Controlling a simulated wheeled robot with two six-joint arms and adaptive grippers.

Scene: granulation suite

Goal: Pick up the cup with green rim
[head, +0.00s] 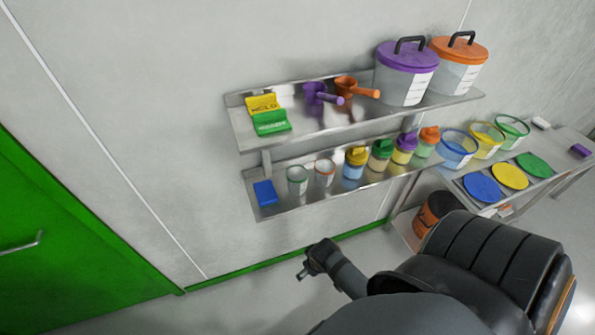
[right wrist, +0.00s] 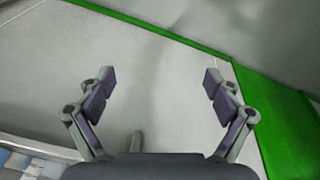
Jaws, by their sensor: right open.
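The cup with the green rim (head: 297,181) is a clear, whitish cup standing upright on the lower wall shelf (head: 282,209). A similar cup with a red-orange rim (head: 325,173) stands just to its right. My right gripper (head: 304,272) is below the shelf and apart from the cups in the head view. In the right wrist view my right gripper (right wrist: 159,80) is open, with nothing between its fingers. The cups do not show clearly in that view. My left gripper is not in view.
A blue block (head: 265,193) lies left of the cup. Several lidded jars (head: 355,163) stand to the right. The upper shelf (head: 252,136) overhangs and holds scoops and large lidded containers (head: 405,75). A green door (head: 60,240) is at left. The floor below the shelf is clear.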

